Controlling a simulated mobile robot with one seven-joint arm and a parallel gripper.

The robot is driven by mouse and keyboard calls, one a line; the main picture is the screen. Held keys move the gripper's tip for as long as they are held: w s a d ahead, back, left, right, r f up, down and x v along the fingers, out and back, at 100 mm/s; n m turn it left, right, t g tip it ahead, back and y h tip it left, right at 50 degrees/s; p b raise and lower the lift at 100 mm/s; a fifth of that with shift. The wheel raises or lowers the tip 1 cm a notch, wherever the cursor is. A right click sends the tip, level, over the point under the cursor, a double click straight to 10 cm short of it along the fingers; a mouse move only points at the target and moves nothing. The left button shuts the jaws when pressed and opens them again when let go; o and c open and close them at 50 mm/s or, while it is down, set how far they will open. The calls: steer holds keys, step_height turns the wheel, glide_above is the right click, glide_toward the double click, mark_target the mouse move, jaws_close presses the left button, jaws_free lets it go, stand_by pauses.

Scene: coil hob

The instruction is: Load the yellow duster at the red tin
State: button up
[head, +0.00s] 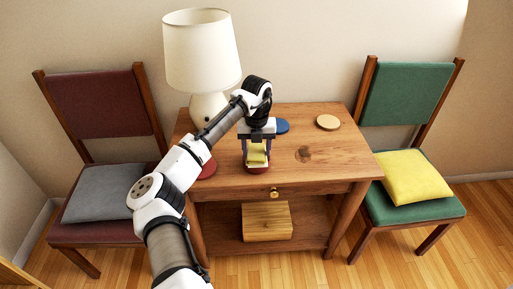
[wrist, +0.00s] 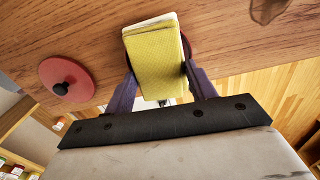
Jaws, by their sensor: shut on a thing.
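The yellow duster (wrist: 155,62) is a folded yellow block with a pale far edge. My gripper (wrist: 160,82) is shut on it, with a purple finger on each side. In the head view the duster (head: 257,154) hangs in my gripper (head: 258,148) over the front of the table. The red tin (head: 261,171) shows as a red curve just below the duster. In the wrist view only a sliver of red (wrist: 187,48) shows behind the duster. The rest of the tin is hidden, and I cannot tell whether the duster is inside it or above it.
A red lid with a black knob (wrist: 67,81) lies on the tabletop (head: 340,160), left of the tin. A white lamp (head: 203,55), a blue disc (head: 282,126) and a pale round disc (head: 328,122) are farther back. Cushioned chairs flank the table.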

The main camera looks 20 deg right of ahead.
mark_target(256, 151)
steer(key=shift+f, duration=0.1)
step_height(256, 151, up, 7)
steer(key=p, duration=0.6)
stand_by(0.9)
